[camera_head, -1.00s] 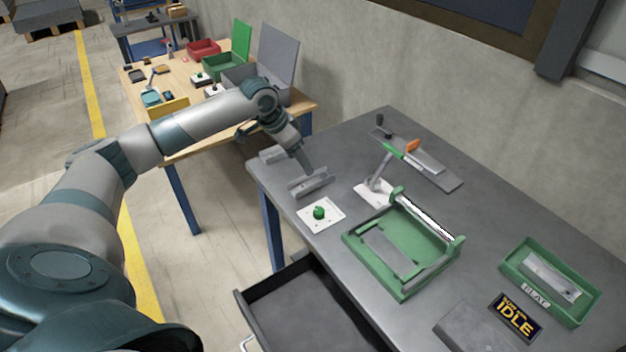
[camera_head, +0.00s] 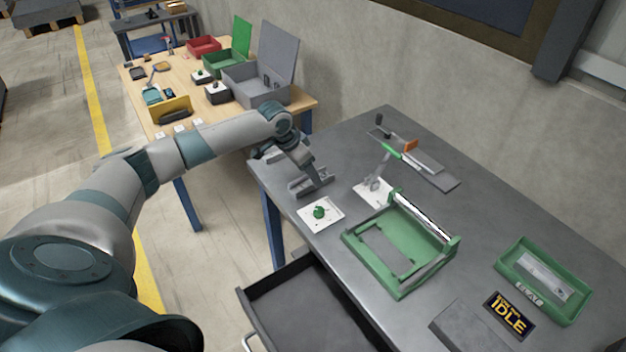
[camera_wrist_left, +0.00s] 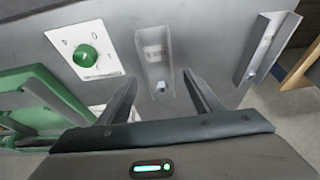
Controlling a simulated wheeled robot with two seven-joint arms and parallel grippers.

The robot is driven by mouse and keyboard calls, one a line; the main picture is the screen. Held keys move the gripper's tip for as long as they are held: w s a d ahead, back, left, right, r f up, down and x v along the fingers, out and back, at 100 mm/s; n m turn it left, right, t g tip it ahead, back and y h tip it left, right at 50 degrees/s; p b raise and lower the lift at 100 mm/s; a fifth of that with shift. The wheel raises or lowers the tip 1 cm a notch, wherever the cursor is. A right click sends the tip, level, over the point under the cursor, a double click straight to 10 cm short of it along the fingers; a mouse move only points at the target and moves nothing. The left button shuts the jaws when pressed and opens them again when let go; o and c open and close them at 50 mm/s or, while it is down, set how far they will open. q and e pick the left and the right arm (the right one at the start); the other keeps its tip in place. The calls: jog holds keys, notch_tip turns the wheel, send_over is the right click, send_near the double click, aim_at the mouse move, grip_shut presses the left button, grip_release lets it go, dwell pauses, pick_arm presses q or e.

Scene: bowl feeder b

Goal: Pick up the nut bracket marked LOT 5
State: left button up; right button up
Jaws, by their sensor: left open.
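A grey channel-shaped bracket (camera_head: 322,188) lies at the left end of the grey table. In the left wrist view this bracket (camera_wrist_left: 154,50) shows a pale label and a small nut; the label's writing is too small to read. A second similar bracket (camera_wrist_left: 265,50) lies to its right, and shows in the head view just behind the gripper, partly hidden. My left gripper (camera_wrist_left: 163,90) is open and empty, its two fingers on either side of the near end of the first bracket, seemingly above it. In the head view the gripper (camera_head: 312,172) hangs over this bracket. My right gripper is not in view.
A white plate with a green knob (camera_head: 319,212) lies close in front of the bracket. A lever clamp (camera_head: 376,182), a green frame fixture (camera_head: 350,246) and a green tray (camera_head: 570,312) stand to the right. An open drawer (camera_head: 290,284) juts out in front. A wooden table stands behind left.

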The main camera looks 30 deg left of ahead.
aim_at(311, 184)
pick_arm(q)
jog(key=shift+x, duration=1.35)
jog(key=shift+f+p, duration=0.2)
jog(key=shift+p, duration=0.25)
jog(key=c, duration=1.2)
